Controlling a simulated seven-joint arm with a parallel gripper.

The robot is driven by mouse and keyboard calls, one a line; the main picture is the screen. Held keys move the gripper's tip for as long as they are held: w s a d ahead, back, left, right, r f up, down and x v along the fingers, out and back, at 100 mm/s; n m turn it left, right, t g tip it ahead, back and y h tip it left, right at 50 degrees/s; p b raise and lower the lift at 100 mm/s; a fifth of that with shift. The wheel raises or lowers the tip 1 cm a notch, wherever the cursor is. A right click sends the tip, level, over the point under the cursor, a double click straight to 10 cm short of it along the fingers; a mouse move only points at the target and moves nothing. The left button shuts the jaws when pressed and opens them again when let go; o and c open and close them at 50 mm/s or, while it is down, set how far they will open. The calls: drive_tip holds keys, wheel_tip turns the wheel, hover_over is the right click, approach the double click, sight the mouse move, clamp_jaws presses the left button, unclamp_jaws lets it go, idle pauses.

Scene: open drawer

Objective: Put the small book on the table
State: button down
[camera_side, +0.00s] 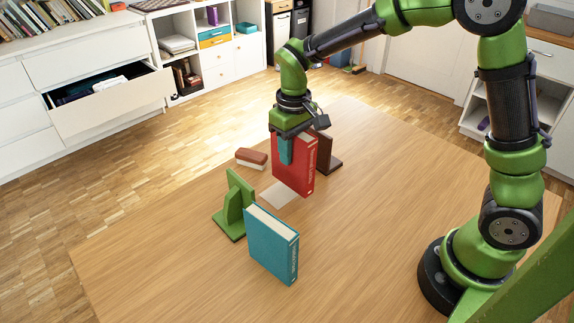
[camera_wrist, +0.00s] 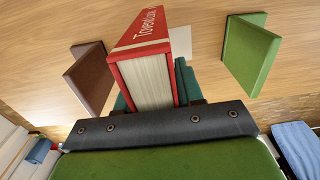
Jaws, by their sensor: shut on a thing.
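A red book (camera_side: 293,166) with a white title on its spine stands upright, its top between the fingers of my gripper (camera_side: 288,143). My gripper is shut on it, with one teal finger against its cover. In the wrist view the red book (camera_wrist: 148,72) sits between both teal fingers (camera_wrist: 155,92), its page edges toward the camera. I cannot tell whether its lower edge touches the table. A teal book (camera_side: 272,245) stands upright alone on the table, nearer the side camera. I cannot tell clearly which book is smaller.
A green bookend (camera_side: 233,208) stands left of the red book, a dark brown bookend (camera_side: 326,155) just behind it. A pale flat patch (camera_side: 278,195) and a red-brown block (camera_side: 251,158) lie nearby. The wooden table (camera_side: 380,215) is clear on the right. An open drawer (camera_side: 112,103) is at the back left.

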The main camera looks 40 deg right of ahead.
drive_tip(key=w+f, duration=0.2)
drive_tip(key=shift+w+a+f, duration=0.2)
drive_tip(key=shift+f, duration=0.65)
drive_tip(key=shift+f, duration=0.15)
drive_tip(key=c, duration=0.7)
unclamp_jaws()
